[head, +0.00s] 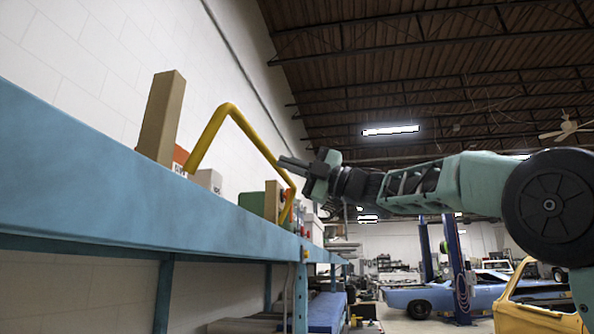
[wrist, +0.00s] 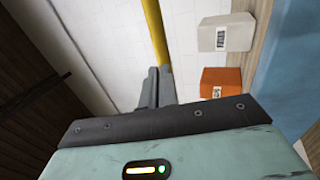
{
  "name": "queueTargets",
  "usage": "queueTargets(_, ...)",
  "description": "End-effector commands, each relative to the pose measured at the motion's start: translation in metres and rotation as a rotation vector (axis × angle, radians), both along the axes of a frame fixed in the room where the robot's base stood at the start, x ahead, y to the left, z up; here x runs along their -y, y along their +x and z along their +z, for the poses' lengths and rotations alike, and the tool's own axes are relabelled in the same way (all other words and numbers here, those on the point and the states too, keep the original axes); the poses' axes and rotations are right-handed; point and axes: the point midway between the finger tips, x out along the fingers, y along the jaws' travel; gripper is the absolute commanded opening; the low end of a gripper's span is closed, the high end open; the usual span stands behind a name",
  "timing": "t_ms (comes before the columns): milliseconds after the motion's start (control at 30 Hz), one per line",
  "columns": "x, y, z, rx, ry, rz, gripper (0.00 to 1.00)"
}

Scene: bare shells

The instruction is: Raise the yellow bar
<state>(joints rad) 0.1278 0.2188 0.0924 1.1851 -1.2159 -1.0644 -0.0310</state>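The yellow bar (head: 247,132) is a bent tube standing out over the blue shelf, its top run sloping down to the right in the head view. It also shows in the wrist view (wrist: 154,30), running down to my fingertips. My gripper (head: 283,161) reaches in from the right, its fingertips overlapping the far part of the bar. In the wrist view my gripper's fingers (wrist: 156,82) are close together, with no clear gap and no bar seen between them. The fingers hide part of the bar, so I cannot tell whether they touch it.
The blue shelf (head: 120,180) carries a tall cardboard box (head: 161,118), an orange box (wrist: 222,82), a white box (wrist: 226,33) and a green box (head: 251,202). A white wall (head: 95,60) stands behind. The space right of the shelf, around my arm, is open.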

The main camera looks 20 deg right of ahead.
Motion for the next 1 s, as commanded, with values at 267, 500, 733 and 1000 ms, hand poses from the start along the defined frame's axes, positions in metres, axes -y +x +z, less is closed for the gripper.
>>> queueTargets(267,-0.022,0.008,0.022,0.003,0.002,0.001,0.0)
queueTargets(500,-0.037,0.018,0.028,0.002,0.002,0.0,0.0)
queueTargets(733,-0.045,0.023,0.029,0.001,0.001,-0.001,0.0)
queueTargets(1000,-0.047,0.024,0.029,0.001,0.001,-0.001,0.0)
